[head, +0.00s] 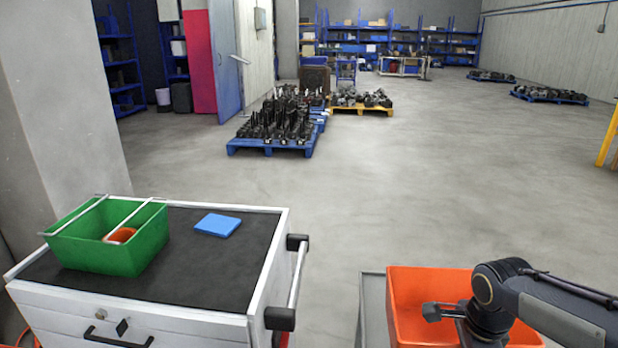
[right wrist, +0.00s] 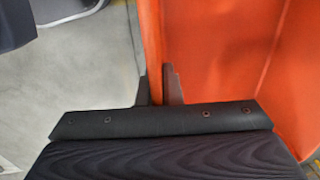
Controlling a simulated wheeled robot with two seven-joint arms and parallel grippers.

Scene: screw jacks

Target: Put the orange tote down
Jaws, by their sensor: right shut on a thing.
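The orange tote (head: 437,286) is at the bottom right of the head view, cut off by the lower edge. My right gripper (right wrist: 157,88) is shut on one upright wall of the tote (right wrist: 220,50), with a finger on each side of it. In the head view my right arm reaches in from the right over the tote, and its wrist covers part of the inside. The tote's underside is hidden, so I cannot tell whether it rests on anything. My left gripper is out of view.
A grey edge (head: 373,310) shows just left of the tote. A white cabinet with a black top (head: 190,272) stands at left, carrying a green bin (head: 110,255) and a blue pad (head: 217,225); its handle (head: 296,280) faces the tote. Loaded pallets stand farther back. The middle floor is clear.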

